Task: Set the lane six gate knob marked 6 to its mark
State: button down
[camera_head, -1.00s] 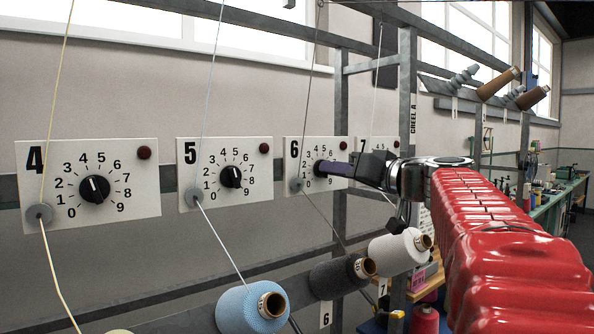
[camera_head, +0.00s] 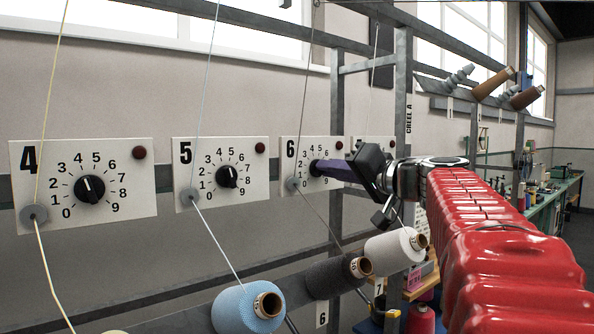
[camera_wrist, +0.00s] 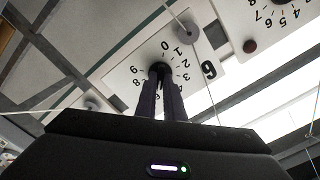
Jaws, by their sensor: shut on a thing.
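The lane six plate (camera_head: 291,178), marked 6, is a white panel with a dial numbered around its black knob (camera_head: 314,167). My gripper (camera_head: 322,168) reaches in from the right and is shut on the knob, its purple fingers covering most of it. In the wrist view the plate (camera_wrist: 195,87) appears turned over, and the fingers (camera_wrist: 160,80) end at the knob (camera_wrist: 158,68) in the dial's middle. The knob's pointer is hidden by the fingers, so its setting cannot be read.
Lane four (camera_head: 120,210) and lane five (camera_head: 258,190) plates stand to the left. A grey thread guide (camera_head: 293,184) with a thread sits at the six plate's lower left. Yarn cones, including a blue one (camera_head: 238,308) and a white one (camera_head: 390,250), lie below. A frame post (camera_head: 402,110) stands close to my wrist.

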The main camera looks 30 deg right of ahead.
jog(key=shift+d, duration=0.1)
jog(key=c, duration=1.9)
grip_release()
jog(key=shift+o, duration=0.2)
jog(key=s+d, duration=0.1)
jog(key=s, duration=1.2)
jog(key=shift+s+d, duration=0.35)
jog(key=shift+d, duration=0.05)
